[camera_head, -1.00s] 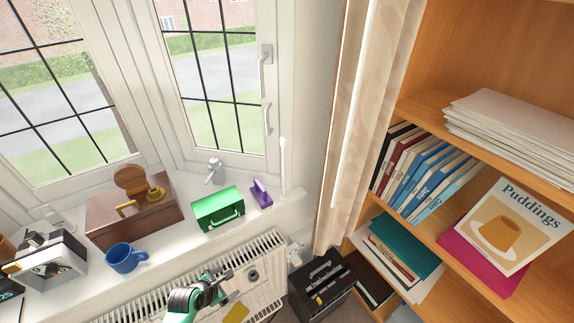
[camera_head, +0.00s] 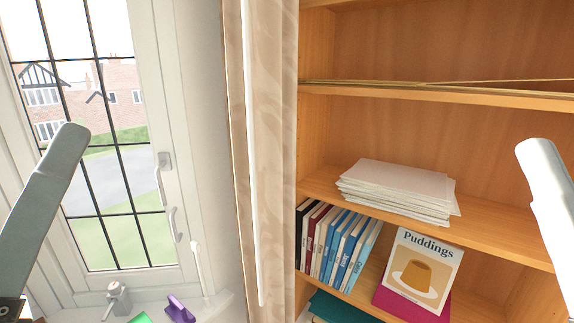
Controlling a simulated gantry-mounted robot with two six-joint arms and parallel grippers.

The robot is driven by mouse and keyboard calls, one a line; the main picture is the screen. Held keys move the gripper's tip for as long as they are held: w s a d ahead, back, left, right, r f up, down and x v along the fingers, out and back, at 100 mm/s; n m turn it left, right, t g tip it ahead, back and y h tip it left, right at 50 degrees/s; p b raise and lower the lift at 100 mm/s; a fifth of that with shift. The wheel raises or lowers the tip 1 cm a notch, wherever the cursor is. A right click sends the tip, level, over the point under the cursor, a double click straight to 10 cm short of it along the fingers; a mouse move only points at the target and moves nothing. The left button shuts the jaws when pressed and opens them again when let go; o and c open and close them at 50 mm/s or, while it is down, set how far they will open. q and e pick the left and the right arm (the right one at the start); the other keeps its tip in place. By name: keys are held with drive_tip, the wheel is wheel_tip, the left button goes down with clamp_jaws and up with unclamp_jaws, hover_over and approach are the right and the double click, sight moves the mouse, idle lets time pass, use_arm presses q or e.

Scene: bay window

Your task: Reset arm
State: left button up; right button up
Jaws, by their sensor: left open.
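A grey finger of my left gripper (camera_head: 50,185) rises at the left edge, close to the camera, in front of the window. The gripper is open, with nothing seen held in it. My right gripper is not recognisable in view.
A wooden bookcase (camera_head: 420,125) fills the right, holding a paper stack (camera_head: 395,187), several books (camera_head: 340,243) and a Puddings book (camera_head: 422,268). A curtain (camera_head: 270,160) hangs left of it. A purple object (camera_head: 180,309) and a green object (camera_head: 141,318) sit on the sill.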

use_arm(q)
wheel_tip(320, 180, up, 28)
drive_tip(key=s+m+t+p, duration=0.1)
drive_tip(key=s+m+p, duration=0.2)
drive_tip(key=p, duration=2.4)
drive_tip(key=m, duration=0.3)
drive_tip(key=shift+a+r+m, duration=0.15)
drive_tip(key=shift+a+m, duration=0.1)
drive_tip(key=shift+m, duration=0.15)
